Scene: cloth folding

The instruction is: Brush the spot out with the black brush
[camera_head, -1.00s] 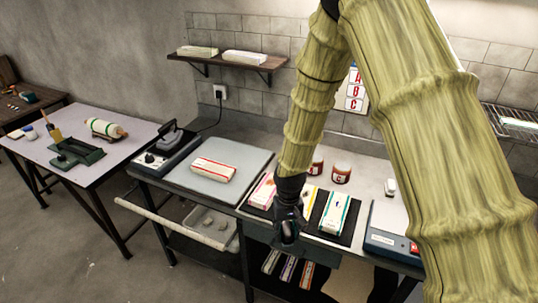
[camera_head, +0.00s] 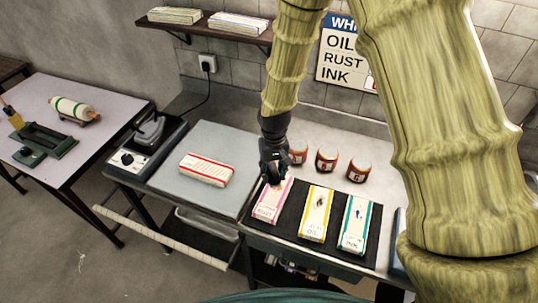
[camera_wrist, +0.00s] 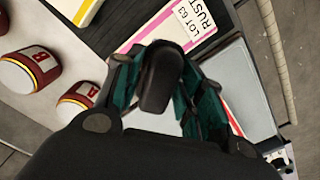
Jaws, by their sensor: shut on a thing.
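My gripper (camera_head: 272,172) is over the far end of the pink-edged folded cloth (camera_head: 273,203), labelled RUST. In the wrist view, its fingers (camera_wrist: 158,90) are shut on a dark block-like thing, the black brush (camera_wrist: 160,78). I cannot tell whether the brush touches the cloth. The pink cloth's far end is hidden by my gripper in the head view. A yellow-edged cloth (camera_head: 315,216), labelled OIL, bears a dark spot. A teal-edged cloth (camera_head: 354,224), labelled INK, bears a small blue spot. All three lie on a black mat (camera_head: 334,235).
Three red-brown jars stand behind the mat; jar B (camera_wrist: 30,68) and jar A (camera_wrist: 78,98) show in the wrist view. A red-edged cloth (camera_head: 206,169) lies on a grey board (camera_head: 215,140) to the left. A wall sign (camera_head: 345,58) lists OIL, RUST, INK.

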